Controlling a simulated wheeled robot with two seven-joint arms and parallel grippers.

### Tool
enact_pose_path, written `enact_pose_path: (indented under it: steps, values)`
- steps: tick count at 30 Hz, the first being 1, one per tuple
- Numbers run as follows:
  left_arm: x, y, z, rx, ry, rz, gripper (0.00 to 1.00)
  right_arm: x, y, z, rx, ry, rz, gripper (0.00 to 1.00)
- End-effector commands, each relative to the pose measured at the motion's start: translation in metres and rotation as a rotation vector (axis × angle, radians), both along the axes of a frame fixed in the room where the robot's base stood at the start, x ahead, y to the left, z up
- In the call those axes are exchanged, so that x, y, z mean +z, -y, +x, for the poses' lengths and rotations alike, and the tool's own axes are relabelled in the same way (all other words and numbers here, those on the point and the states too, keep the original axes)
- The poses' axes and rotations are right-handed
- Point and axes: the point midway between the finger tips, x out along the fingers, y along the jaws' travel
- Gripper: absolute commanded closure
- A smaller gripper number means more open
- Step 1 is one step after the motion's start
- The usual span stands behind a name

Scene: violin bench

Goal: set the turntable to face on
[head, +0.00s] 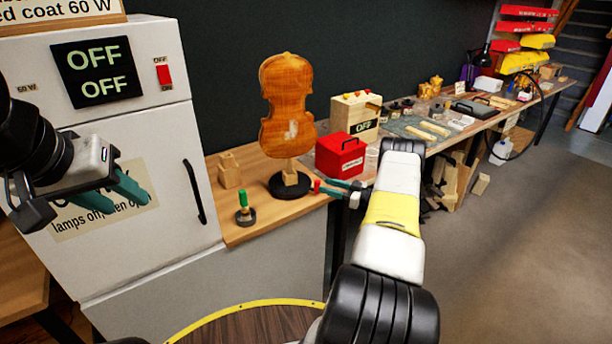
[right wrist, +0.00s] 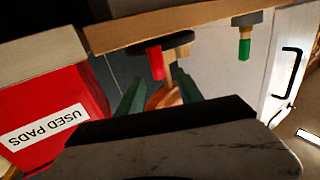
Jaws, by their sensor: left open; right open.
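The turntable (head: 284,190) is a black round base on the wooden bench, with a wooden post holding an orange-brown violin body (head: 287,95) upright. The violin's broad face shows, slightly angled, with a pale patch low on it. A red handle (head: 317,186) stands at the turntable's right edge. My right gripper (head: 328,187) is open beside the handle. In the right wrist view, which looks inverted, the red handle (right wrist: 154,62) appears between the finger tips (right wrist: 158,82); contact cannot be told. My left gripper (head: 145,195) is open and empty before the white cabinet.
The white cabinet (head: 185,140) with OFF displays stands left. A green-handled tool (head: 243,205) and wooden block (head: 229,170) are on the bench. A red USED PADS box (head: 340,155) is close to my right gripper, with a switch box (head: 356,112) behind. Floor at right is clear.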

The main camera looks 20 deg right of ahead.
Motion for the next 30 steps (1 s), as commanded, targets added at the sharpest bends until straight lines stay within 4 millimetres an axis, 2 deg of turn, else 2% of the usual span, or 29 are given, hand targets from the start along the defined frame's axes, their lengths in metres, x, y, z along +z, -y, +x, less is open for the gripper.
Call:
enact_pose_path:
  steps: [6,12,13,21,30]
  values:
    - [0.000,0.000,0.000,0.000,0.000,0.000,0.58,0.000,0.000,0.000,0.000,0.000,0.000,0.57]
    - [0.000,0.000,0.000,0.000,0.000,0.000,0.58,-0.003,0.003,-0.008,-0.023,0.055,-0.052,0.96]
    - [0.000,0.000,0.000,0.000,0.000,0.000,0.58,-0.004,0.004,-0.011,-0.033,0.079,-0.075,1.00]
    - [0.000,0.000,0.000,0.000,0.000,0.000,0.58,-0.016,0.011,-0.057,-0.178,0.404,-0.454,1.00]
    - [0.000,0.000,0.000,0.000,0.000,0.000,0.58,-0.020,0.001,-0.110,-0.293,0.708,-0.979,1.00]
